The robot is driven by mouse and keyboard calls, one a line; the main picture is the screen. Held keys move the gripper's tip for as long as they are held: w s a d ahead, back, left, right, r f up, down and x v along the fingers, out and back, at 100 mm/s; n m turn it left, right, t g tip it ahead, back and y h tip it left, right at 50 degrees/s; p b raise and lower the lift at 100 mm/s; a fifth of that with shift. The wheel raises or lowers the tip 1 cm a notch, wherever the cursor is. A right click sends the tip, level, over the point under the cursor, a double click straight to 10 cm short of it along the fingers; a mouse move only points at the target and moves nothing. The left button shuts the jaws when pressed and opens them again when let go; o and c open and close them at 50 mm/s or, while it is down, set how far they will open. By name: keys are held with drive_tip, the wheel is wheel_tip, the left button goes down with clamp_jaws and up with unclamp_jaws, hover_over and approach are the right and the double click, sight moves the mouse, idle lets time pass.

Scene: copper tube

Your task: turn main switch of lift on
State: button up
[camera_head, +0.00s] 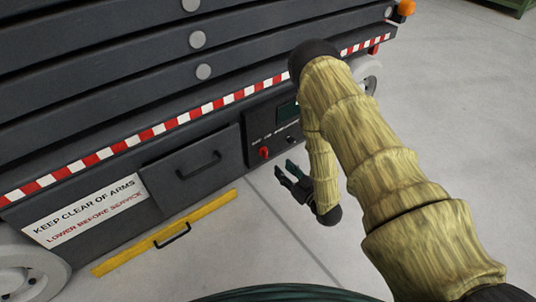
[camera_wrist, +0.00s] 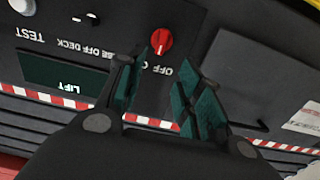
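The main switch is a red round knob (camera_wrist: 161,42) with a white mark, set in the lift's dark control panel (camera_wrist: 120,25). An "OFF" label shows beside it in the wrist view, the rest of that label partly hidden by a finger. In the head view the red knob (camera_head: 264,153) sits low on the panel (camera_head: 272,130). My gripper (camera_head: 287,174) is in front of the panel, to the right of and below the knob in that view. In the wrist view my gripper (camera_wrist: 166,76) has its green fingers apart with nothing between them, the knob lying beyond the tips.
A black selector (camera_wrist: 88,18), a round light button (camera_wrist: 22,6) and a dark display (camera_wrist: 62,74) share the panel. A drawer with a handle (camera_head: 198,165) and a yellow bar (camera_head: 165,232) are left of it. Open grey floor (camera_head: 260,240) lies in front.

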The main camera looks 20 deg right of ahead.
sight(267, 151)
drive_tip(key=b+x, duration=0.4)
drive_tip(key=x, duration=0.5)
drive_tip(key=shift+w+a+r, duration=0.1)
drive_tip(key=shift+w+r, duration=0.1)
drive_tip(key=shift+b+x, duration=0.35)
drive_tip(key=shift+x, duration=0.45)
drive_tip(key=shift+r, duration=0.1)
clamp_jaws()
